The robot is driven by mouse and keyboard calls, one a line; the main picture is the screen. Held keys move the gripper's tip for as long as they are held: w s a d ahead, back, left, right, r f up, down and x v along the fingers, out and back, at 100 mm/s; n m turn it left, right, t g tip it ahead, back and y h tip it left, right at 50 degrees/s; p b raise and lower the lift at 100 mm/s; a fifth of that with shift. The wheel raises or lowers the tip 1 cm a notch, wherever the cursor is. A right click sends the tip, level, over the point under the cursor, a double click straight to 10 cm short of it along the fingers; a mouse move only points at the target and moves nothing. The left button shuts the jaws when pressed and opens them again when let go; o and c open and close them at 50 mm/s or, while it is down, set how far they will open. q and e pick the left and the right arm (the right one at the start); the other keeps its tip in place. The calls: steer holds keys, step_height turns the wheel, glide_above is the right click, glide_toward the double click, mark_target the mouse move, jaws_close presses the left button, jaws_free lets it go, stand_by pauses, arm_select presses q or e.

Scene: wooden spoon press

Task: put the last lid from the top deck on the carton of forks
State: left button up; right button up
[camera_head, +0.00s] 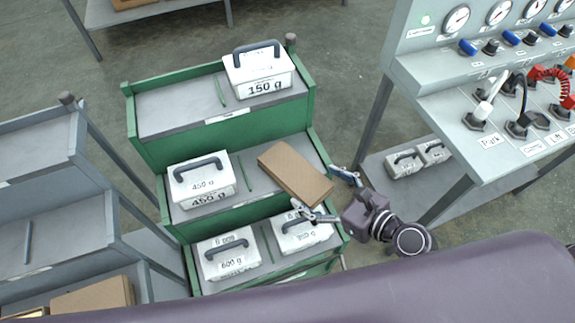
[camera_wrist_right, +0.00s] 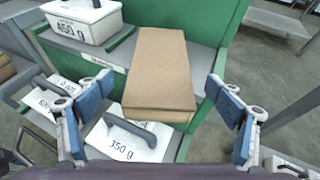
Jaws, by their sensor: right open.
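A brown cardboard box shape (camera_head: 295,172) lies on the right half of the middle deck of the green stepped rack (camera_head: 180,149). I cannot tell whether it is a loose lid or a lidded carton. It also shows in the right wrist view (camera_wrist_right: 160,65), its long side pointing away from me. My right gripper (camera_head: 326,194) is open and empty, its two blue-padded fingers spread either side of the box's near end. In the wrist view the fingers (camera_wrist_right: 158,90) stand apart from the cardboard. No forks show. My left gripper is not in view.
White handled weights stand on the rack: 150 g (camera_head: 262,75), 450 g (camera_head: 203,183), 600 g (camera_head: 229,256) and one below the cardboard (camera_head: 301,236). A grey rack (camera_head: 65,185) is left, with brown cardboard (camera_head: 95,298) low down. A gauge panel (camera_head: 480,60) stands right.

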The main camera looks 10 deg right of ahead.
mark_target(298, 173)
steer(key=shift+w+a+r, duration=0.15)
steer(key=shift+w+r, duration=0.05)
steer(key=shift+r, duration=0.15)
steer(key=shift+w+a, duration=0.2)
steer(key=shift+w, duration=0.1)
steer(key=x, duration=0.7)
steer(key=shift+r, duration=0.1)
steer(key=shift+c, duration=0.6)
steer(key=c, duration=1.1)
